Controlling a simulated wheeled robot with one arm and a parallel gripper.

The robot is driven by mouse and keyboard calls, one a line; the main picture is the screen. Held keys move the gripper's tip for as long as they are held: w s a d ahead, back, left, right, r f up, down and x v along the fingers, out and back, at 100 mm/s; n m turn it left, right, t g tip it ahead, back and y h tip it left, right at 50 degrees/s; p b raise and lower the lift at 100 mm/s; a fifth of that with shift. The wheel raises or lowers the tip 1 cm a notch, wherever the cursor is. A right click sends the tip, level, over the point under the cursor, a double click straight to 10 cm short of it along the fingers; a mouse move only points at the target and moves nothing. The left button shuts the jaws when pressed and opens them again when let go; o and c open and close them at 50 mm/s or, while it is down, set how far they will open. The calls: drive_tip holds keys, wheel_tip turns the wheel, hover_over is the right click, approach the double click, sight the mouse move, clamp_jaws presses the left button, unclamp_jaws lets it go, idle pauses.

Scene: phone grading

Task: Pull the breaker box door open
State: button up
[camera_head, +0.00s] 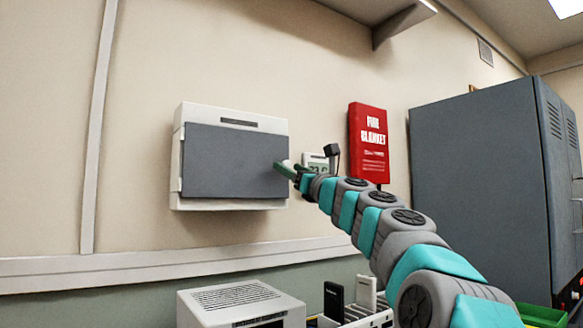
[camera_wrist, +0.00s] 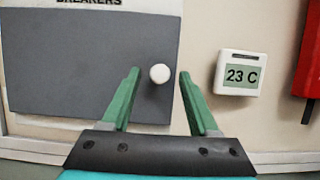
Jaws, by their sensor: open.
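The breaker box (camera_head: 231,123) is a white box on the wall with a flat grey door (camera_head: 228,160), which looks shut. In the wrist view the door (camera_wrist: 80,60) fills the left side, under a label reading BREAKERS. A round white knob (camera_wrist: 160,73) sits near the door's right edge. My gripper (camera_head: 284,168) is at the door's right edge in the head view. In the wrist view my gripper (camera_wrist: 160,75) has its two green fingers apart, one on each side of the knob, with gaps between. Whether the fingertips reach the knob's depth is unclear. The knob is hidden in the head view.
A white thermostat (camera_wrist: 240,73) reading 23 C is on the wall right of the box. A red fire blanket case (camera_head: 368,143) hangs beyond it. A grey cabinet (camera_head: 485,190) stands at right. A white vented device (camera_head: 240,303) is below the box.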

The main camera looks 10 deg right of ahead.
clamp_jaws()
idle(0.6)
idle(0.9)
